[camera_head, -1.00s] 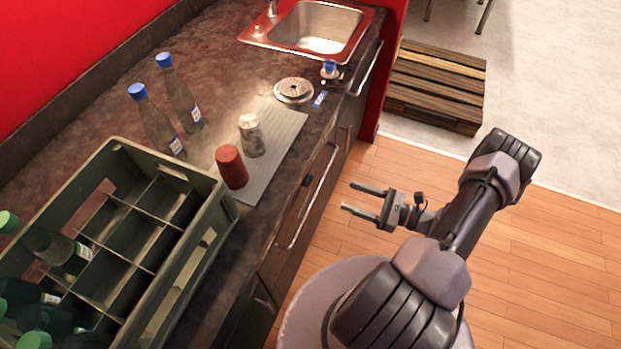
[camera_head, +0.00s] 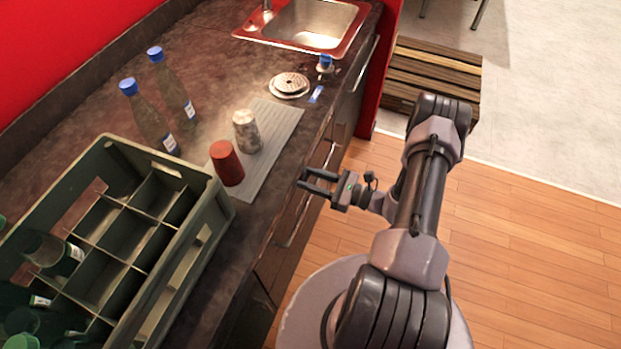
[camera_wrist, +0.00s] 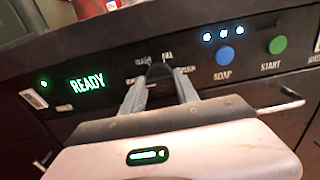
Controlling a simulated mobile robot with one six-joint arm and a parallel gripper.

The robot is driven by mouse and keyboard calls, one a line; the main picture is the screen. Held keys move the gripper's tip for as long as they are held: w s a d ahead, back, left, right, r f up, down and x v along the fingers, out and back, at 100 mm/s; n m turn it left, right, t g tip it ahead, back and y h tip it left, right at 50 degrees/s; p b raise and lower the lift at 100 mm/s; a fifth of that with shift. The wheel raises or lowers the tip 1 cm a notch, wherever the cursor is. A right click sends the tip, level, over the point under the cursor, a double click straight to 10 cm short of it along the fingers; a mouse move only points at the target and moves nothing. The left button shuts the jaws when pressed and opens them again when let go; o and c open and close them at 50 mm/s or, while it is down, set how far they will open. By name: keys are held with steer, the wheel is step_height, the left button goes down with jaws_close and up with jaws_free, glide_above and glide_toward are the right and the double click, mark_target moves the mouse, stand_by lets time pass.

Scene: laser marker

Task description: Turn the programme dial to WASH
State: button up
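In the wrist view, a dark programme dial (camera_wrist: 158,72) sits on the black front panel (camera_wrist: 110,50) with small white labels around it. The labels are too blurred to read surely, and which one the dial points at is unclear. My gripper (camera_wrist: 161,84) is open, its two fingers apart and pointing at the dial, one toward each side of it. I cannot tell whether they touch it. In the head view my gripper (camera_head: 303,180) is at the counter's front edge, and the dial is not visible there.
Left of the dial a green display (camera_wrist: 87,83) reads READY. Right of it are a blue SOAP button (camera_wrist: 225,56) and a green START button (camera_wrist: 277,45). A bar handle (camera_wrist: 280,106) juts out below. A red cup (camera_head: 227,164) and crate (camera_head: 190,262) stand on the counter.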

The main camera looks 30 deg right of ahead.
jaws_close()
steer(key=shift+m, duration=0.3)
steer(key=m, duration=0.5)
steer(key=shift+m+b, duration=0.3)
steer(key=shift+b, duration=0.1)
steer(key=m, duration=0.5)
steer(key=shift+m, duration=0.4)
steer(key=o, duration=0.6)
jaws_free()
